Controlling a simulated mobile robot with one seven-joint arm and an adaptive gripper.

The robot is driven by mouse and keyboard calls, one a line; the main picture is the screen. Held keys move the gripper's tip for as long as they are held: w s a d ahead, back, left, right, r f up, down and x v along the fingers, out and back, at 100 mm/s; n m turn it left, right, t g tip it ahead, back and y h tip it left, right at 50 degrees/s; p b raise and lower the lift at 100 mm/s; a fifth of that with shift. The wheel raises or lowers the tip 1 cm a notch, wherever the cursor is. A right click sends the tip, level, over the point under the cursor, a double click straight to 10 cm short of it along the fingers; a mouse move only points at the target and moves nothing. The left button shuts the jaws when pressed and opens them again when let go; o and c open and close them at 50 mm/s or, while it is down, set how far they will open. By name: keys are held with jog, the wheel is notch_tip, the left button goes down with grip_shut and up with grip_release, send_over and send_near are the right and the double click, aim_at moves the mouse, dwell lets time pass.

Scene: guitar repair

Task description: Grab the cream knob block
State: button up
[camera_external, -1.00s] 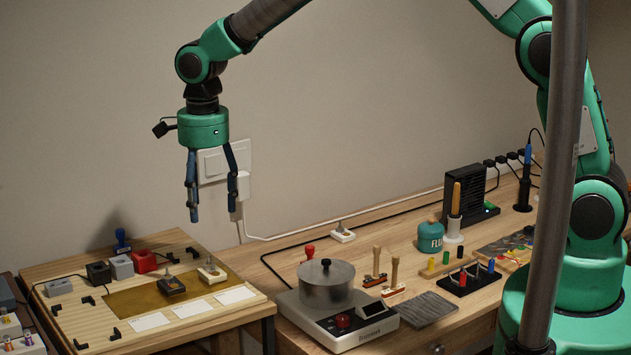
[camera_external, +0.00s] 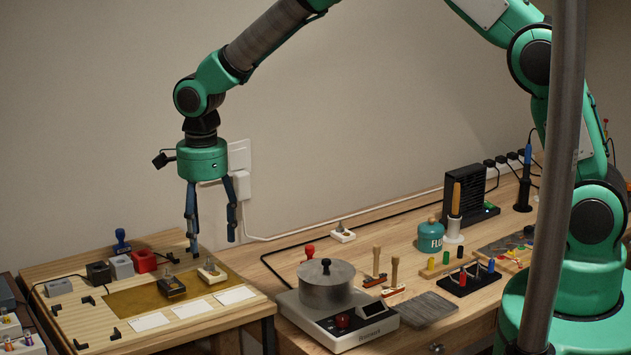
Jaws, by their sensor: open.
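A cream block with a small dark knob on top (camera_external: 211,274) sits on the brown mat (camera_external: 128,302) of the left table. A second, similar cream block with a knob (camera_external: 342,235) sits at the back of the right table. My gripper (camera_external: 212,246) points straight down, open and empty, with its fingers apart. In the picture its fingertips are just above the left cream block and do not appear to touch it. A black block with a knob (camera_external: 172,288) sits close to the left of that block.
Grey (camera_external: 121,266) and red (camera_external: 143,261) blocks and a blue-handled stamp (camera_external: 121,242) stand behind the mat. White cards (camera_external: 191,309) lie in front. A pot (camera_external: 326,285) on a scale stands to the right. A white wall box (camera_external: 238,170) is behind my gripper.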

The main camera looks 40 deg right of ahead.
aim_at(209, 272)
jog(key=shift+f, duration=1.35)
jog(key=shift+f+b, duration=0.8)
jog(key=shift+f, duration=1.8)
jog(key=shift+c, duration=0.5)
jog(key=c, duration=1.2)
